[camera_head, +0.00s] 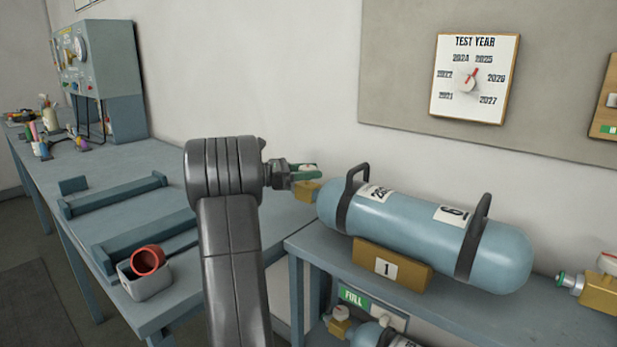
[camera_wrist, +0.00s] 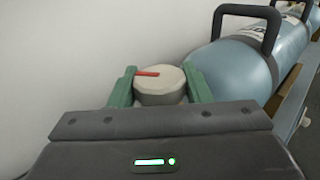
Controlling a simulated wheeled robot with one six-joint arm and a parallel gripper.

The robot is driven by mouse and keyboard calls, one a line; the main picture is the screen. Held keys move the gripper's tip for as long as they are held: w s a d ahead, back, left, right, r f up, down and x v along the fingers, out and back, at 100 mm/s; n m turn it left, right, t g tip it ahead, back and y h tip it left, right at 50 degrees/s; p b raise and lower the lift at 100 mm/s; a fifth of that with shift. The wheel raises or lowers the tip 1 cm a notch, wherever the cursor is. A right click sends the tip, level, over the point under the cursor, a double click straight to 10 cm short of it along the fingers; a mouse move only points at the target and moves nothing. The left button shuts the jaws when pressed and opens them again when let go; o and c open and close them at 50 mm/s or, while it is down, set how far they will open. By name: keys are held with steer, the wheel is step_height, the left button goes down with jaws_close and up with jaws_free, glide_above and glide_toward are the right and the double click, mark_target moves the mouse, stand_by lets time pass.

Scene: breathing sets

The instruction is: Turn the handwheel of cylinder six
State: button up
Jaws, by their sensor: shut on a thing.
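The light blue cylinder marked 6 (camera_head: 425,228) lies on its side on the shelf, with dark carry handles and a brass valve (camera_head: 307,191) at its left end. My gripper (camera_head: 303,172) is at that valve. In the wrist view the pale round handwheel (camera_wrist: 160,85) with a red mark sits between the green fingers of my gripper (camera_wrist: 160,88), which are shut on it. The red mark points left. In the head view my gripper and arm hide most of the handwheel.
A block labelled 1 (camera_head: 392,265) stands under the cylinder. Another cylinder (camera_head: 372,336) lies below by a FULL sign (camera_head: 355,297). A brass valve (camera_head: 598,290) is at far right.

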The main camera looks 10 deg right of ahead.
steer(key=shift+r+m+g+p, duration=0.15)
steer(key=shift+m+g+p, duration=0.45)
steer(key=shift+g, duration=0.4)
steer(key=shift+g+p, duration=0.4)
steer(key=shift+p, duration=0.2)
steer(key=m+g+p, duration=0.1)
steer(key=p, duration=0.2)
steer(key=g+p, duration=0.1)
steer(key=p, duration=0.2)
steer(key=shift+r+m+y, duration=0.3)
steer(key=shift+m+y, duration=0.1)
steer(key=m+g+p, duration=0.1)
steer(key=g+p, duration=0.1)
steer(key=p, duration=0.6)
steer(key=shift+y, duration=0.4)
steer(key=shift+f+m+g+p, duration=0.3)
steer(key=shift+m+g+p, duration=0.15)
steer(key=shift+p, duration=1.45)
steer(key=o, duration=1)
steer(key=shift+f+b, duration=0.15)
steer(key=shift+b, duration=0.15)
